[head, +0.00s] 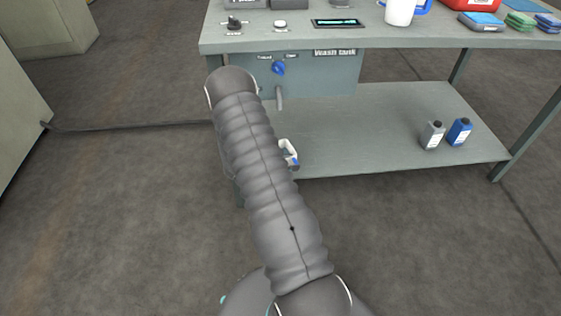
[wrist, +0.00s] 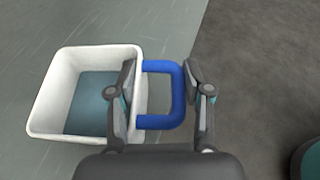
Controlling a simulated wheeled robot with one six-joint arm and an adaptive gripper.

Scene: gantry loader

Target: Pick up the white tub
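The white tub (wrist: 45,95) stands on the lower shelf near its edge in the wrist view. It is open-topped and teal inside; I cannot tell whether that is liquid. Its blue handle (wrist: 180,95) sticks out to the right. My gripper (wrist: 160,85) is open, with the handle between its fingers in this view. The left finger overlaps the tub's right wall and the right finger is beside the handle's outer bar. I cannot tell whether either touches. In the head view, only a small part of the tub (head: 289,152) shows past my arm, which hides my gripper.
The lower shelf (head: 370,135) holds a grey bottle (head: 432,135) and a blue bottle (head: 459,132) at right. A cable (head: 130,127) crosses at left.

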